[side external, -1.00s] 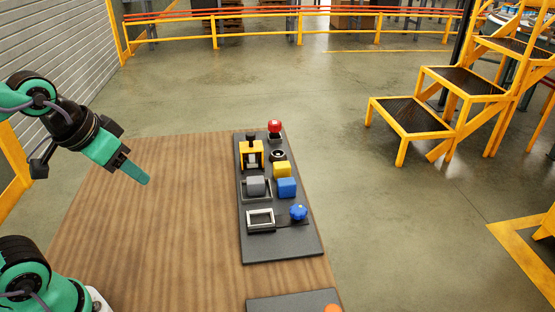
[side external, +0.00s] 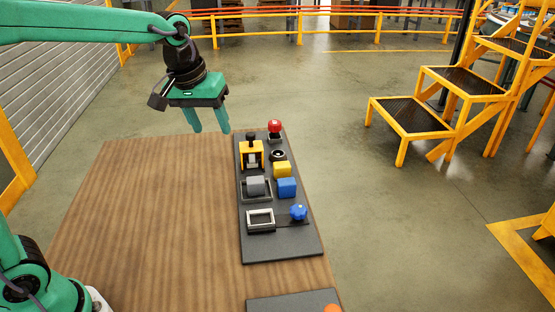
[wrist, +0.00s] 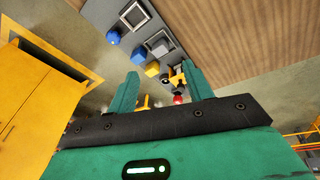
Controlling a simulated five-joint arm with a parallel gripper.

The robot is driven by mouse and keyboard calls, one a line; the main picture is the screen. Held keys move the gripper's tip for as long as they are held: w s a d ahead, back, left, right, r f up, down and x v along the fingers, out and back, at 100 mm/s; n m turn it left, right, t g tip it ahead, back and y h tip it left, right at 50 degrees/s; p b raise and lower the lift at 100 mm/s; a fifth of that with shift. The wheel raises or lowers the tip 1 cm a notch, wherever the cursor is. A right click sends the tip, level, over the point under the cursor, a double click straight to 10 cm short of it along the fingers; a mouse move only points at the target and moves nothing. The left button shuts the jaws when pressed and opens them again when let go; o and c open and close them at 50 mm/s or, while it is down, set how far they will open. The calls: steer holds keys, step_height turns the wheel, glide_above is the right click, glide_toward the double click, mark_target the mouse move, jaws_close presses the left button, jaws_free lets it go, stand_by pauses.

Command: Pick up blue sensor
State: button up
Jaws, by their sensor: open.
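A blue block (side external: 287,187), likely the blue sensor, sits on the dark panel (side external: 285,245) beside a grey block and just in front of a yellow block. It also shows in the wrist view (wrist: 139,54). A blue lobed knob (side external: 298,212) stands in front of it on the same panel and also shows in the wrist view (wrist: 113,36). My gripper (side external: 211,128) is open and empty, raised in the air to the back left of the panel, apart from the blue block. Its two green fingers also show in the wrist view (wrist: 160,76).
The panel also bears a yellow block (side external: 282,170), a grey block (side external: 256,186), a red button (side external: 274,126), a yellow frame with a black knob (side external: 251,153) and an open metal frame (side external: 260,219). The wooden table (side external: 165,215) is bare left of the panel.

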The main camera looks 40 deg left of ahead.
steer(key=w+d+f+n+g, duration=0.1)
steer(key=w+d+f, duration=0.1)
steer(key=w+f, duration=0.3)
steer(key=w+d+f+n+g, duration=0.1)
steer(key=w+d+f+n, duration=0.1)
steer(key=w, duration=0.5)
steer(key=n+g, duration=0.1)
steer(key=n, duration=0.1)
glide_above(286, 181)
steer(key=f, duration=0.9)
steer(key=shift+s+f, duration=0.2)
steer(key=shift+f, duration=0.15)
steer(key=shift+w+f, duration=0.1)
steer(key=shift+f, duration=0.2)
steer(key=shift+f, duration=0.15)
steer(key=shift+f, duration=1.2)
steer(key=shift+f, duration=0.1)
steer(key=shift+w+f, duration=0.1)
steer(key=shift+f, duration=2.35)
steer(key=shift+c, duration=0.4)
